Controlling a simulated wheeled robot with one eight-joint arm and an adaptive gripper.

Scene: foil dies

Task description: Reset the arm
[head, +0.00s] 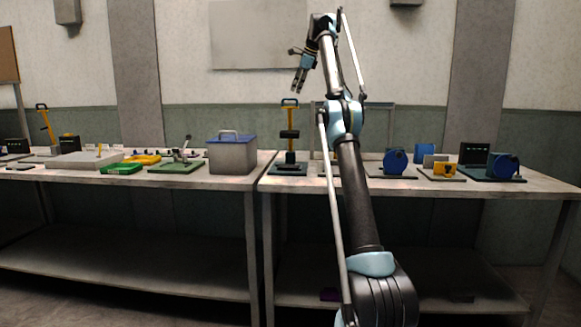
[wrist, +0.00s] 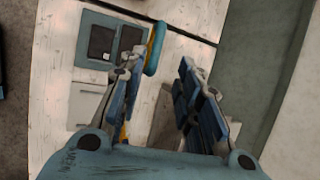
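My gripper (head: 299,80) is raised above the benches in the head view, at the end of my upright arm. Its fingers point down and a little left. In the wrist view the two blue-padded fingers of my gripper (wrist: 160,95) stand apart, with nothing between their pads. Below and beyond them is the bench top (wrist: 65,130). The gripper touches nothing that I can see.
A grey box with a blue lid (head: 232,155) stands left of my arm. A yellow-handled press (head: 290,135) stands just left of the arm. Blue-wheeled devices (head: 395,161) sit to the right.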

